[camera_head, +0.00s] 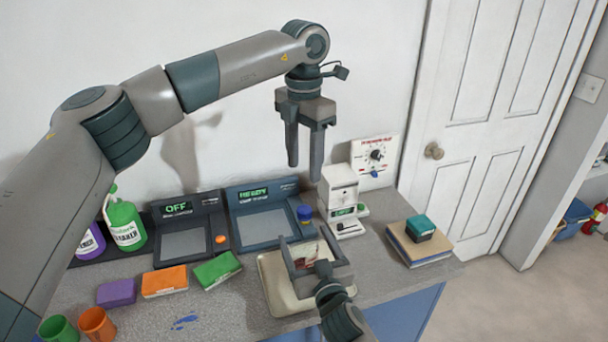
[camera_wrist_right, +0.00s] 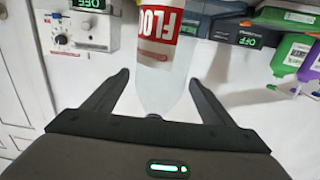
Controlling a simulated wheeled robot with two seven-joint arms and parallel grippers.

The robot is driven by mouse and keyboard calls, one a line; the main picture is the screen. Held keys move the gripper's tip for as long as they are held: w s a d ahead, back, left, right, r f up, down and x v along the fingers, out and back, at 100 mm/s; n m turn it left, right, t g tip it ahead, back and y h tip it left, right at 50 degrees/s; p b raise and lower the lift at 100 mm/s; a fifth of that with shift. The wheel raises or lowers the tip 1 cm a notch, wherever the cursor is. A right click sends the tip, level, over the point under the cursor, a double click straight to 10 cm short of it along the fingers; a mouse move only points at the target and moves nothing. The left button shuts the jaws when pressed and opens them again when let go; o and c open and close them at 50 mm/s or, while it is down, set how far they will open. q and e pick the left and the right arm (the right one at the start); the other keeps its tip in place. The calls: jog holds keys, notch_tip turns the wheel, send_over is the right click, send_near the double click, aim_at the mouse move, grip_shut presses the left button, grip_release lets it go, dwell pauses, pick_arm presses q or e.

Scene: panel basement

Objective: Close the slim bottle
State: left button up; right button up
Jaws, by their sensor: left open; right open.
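A clear slim bottle (camera_wrist_right: 165,80) with a red and white label stands between the fingers of my right gripper (camera_wrist_right: 158,78) in the right wrist view. Its narrow end, with a small dark tip, points toward the palm. The fingers are open, with gaps showing on both sides. In the head view my right gripper (camera_head: 305,238) is over a pale tray, partly hiding the bottle (camera_head: 305,257). I cannot tell whether the dark tip is a cap or the mouth. My left gripper (camera_head: 304,170) is open and empty, pointing down high above the counter.
A small blue round item (camera_head: 304,213) sits by the dark console (camera_head: 262,213). The pale tray (camera_head: 275,290) lies at the front edge. A white dispenser (camera_head: 340,195) stands behind; boxes (camera_head: 420,243) lie right. Coloured blocks (camera_head: 165,281), cups (camera_head: 97,322) and bottles (camera_head: 124,224) are left.

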pick_arm(q)
notch_tip(320, 180, down, 4)
jog(key=b, duration=0.4)
jog(key=shift+f, duration=0.1)
pick_arm(e)
jog(key=v, duration=1.5)
jog(key=shift+s, duration=0.3)
jog(key=shift+s+d, duration=0.1)
jog(key=shift+d, duration=0.05)
